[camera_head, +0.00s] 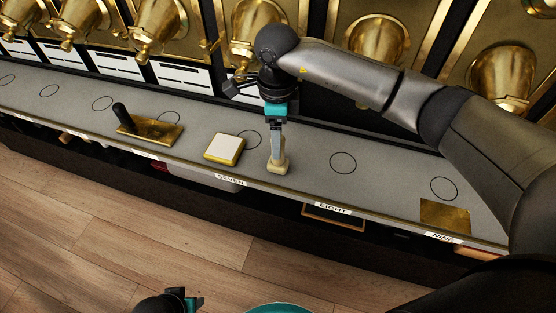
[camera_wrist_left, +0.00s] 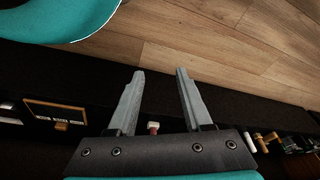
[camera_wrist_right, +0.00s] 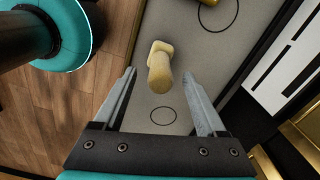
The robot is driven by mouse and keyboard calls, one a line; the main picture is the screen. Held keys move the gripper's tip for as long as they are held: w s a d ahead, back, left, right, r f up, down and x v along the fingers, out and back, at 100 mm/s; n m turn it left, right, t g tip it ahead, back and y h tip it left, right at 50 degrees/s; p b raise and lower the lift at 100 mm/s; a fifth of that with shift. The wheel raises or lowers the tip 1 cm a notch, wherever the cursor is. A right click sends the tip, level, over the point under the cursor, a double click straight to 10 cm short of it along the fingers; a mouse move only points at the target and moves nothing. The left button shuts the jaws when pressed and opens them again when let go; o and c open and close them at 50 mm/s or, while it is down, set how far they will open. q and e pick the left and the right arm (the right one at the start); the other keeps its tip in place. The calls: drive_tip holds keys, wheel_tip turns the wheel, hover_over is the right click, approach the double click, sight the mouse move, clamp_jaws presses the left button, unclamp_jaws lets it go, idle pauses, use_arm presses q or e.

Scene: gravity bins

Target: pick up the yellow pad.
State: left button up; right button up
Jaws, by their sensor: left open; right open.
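The yellow pad (camera_head: 225,148) has a pale top and lies flat on the grey shelf above the SEVEN label. A yellow edge (camera_wrist_right: 212,1) at the top of the right wrist view may be it. My right gripper (camera_head: 277,135) is open, to the right of the pad. Its fingers (camera_wrist_right: 160,74) point at a pale wooden piece with an upright handle (camera_wrist_right: 159,66), also seen in the head view (camera_head: 277,167). I cannot tell whether they touch it. My left gripper (camera_wrist_left: 160,72) is open and empty, low in front of the shelf.
A brass trowel-like plate with a dark handle (camera_head: 157,131) lies left of the pad. A brass plate (camera_head: 446,216) lies far right. Brass bins (camera_head: 380,42) line the back. The shelf (camera_head: 375,178) between the wooden piece and the brass plate is clear.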

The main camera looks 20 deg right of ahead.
drive_tip(key=shift+d+f+b, duration=0.1)
drive_tip(key=shift+f+b, duration=0.9)
drive_tip(key=shift+f, duration=0.95)
use_arm(q)
drive_tip(key=shift+t, duration=0.5)
drive_tip(key=shift+w+d+r, duration=0.1)
drive_tip(key=shift+w+r, duration=0.25)
drive_tip(key=shift+r, duration=0.5)
drive_tip(key=shift+w+r, duration=0.3)
drive_tip(key=shift+r, duration=0.5)
drive_tip(key=shift+w+d+r, duration=0.1)
drive_tip(key=shift+w+r, duration=0.25)
drive_tip(key=shift+r, duration=0.5)
use_arm(e)
drive_tip(key=shift+f, duration=0.65)
clamp_jaws()
drive_tip(key=shift+r, duration=0.1)
